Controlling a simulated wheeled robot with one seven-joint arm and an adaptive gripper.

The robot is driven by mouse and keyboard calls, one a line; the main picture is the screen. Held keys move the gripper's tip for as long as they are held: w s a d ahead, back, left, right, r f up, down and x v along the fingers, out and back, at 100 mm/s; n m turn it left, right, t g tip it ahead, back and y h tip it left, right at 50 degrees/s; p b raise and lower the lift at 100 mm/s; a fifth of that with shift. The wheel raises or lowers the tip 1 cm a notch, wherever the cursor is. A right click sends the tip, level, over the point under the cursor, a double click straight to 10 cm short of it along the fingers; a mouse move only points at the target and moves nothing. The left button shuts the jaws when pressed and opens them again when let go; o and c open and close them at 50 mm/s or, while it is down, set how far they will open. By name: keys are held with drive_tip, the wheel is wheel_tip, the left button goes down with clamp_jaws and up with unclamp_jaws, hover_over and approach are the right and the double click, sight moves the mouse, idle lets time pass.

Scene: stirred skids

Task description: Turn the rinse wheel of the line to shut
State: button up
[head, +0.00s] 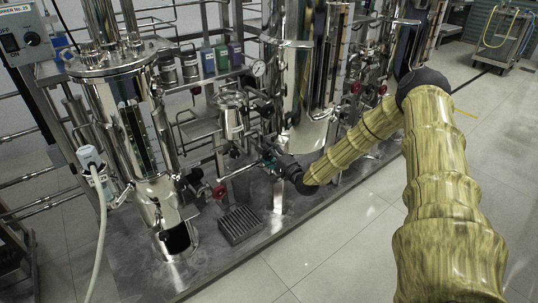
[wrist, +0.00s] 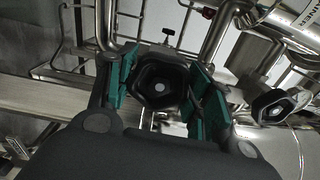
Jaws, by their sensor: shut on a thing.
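A black wheel (wrist: 162,82) with a pale centre sits between the teal finger pads of my gripper (wrist: 164,88) in the wrist view. The pads stand on its left and right sides, and my gripper is shut on it. No label on this wheel can be read, so I cannot tell from writing that it is the rinse wheel. In the head view my gripper (head: 268,157) reaches in from the right among the pipes at the middle skid. There the wheel is hidden by the gripper and pipework.
A second black wheel (wrist: 271,104) is close on the right in the wrist view. A red valve handle (head: 220,190) and a dark floor grate (head: 240,225) lie left of and below my gripper. Steel columns (head: 150,140) and pipes crowd the skid. The tiled floor (head: 320,245) in front is clear.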

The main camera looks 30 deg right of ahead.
drive_tip(key=shift+f, duration=0.1)
drive_tip(key=o, duration=1)
drive_tip(key=s, duration=0.8)
drive_tip(key=s+d, duration=0.1)
drive_tip(key=s, duration=0.3)
